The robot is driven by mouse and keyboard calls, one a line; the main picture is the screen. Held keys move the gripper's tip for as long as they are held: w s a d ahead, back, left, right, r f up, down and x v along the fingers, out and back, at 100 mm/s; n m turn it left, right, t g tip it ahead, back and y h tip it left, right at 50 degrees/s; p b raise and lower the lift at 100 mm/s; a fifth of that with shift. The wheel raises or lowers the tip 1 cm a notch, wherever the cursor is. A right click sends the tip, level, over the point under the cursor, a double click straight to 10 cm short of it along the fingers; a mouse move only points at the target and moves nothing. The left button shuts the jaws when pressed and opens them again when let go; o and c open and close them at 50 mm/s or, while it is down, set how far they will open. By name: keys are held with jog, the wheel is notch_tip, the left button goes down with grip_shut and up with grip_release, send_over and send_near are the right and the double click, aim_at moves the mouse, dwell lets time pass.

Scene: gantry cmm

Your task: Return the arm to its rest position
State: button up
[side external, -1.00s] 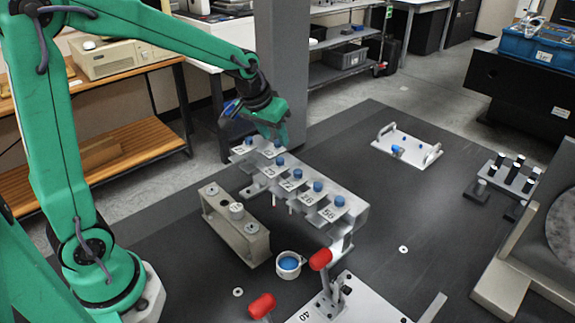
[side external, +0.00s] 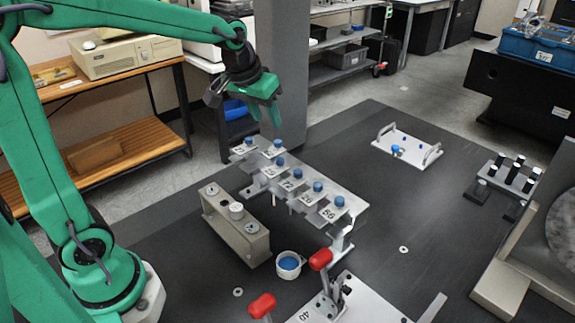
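My gripper (side external: 267,116) is green and hangs from the dark wrist at the end of my green arm. Its fingertips point down with a gap between them, and nothing shows between them. It is in the air above the far left end of the grey stepped rack (side external: 350,212), apart from it. The rack holds several blue-topped pins, with one blue top (side external: 277,143) below the fingertips.
A beige block (side external: 238,228) and a white cup with blue inside (side external: 289,263) stand before the rack. Red-handled clamps (side external: 320,259) are at the front. A grey column (side external: 283,60) rises behind my gripper. A white tray (side external: 406,154) lies right. Dark table between is clear.

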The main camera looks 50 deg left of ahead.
jog(key=shift+s, duration=0.1)
jog(key=s+d+m+t, duration=0.1)
jog(key=s+d+m, duration=0.1)
jog(key=s, duration=1.6)
jog(key=shift+s+d, duration=0.35)
jog(key=shift+d, duration=0.2)
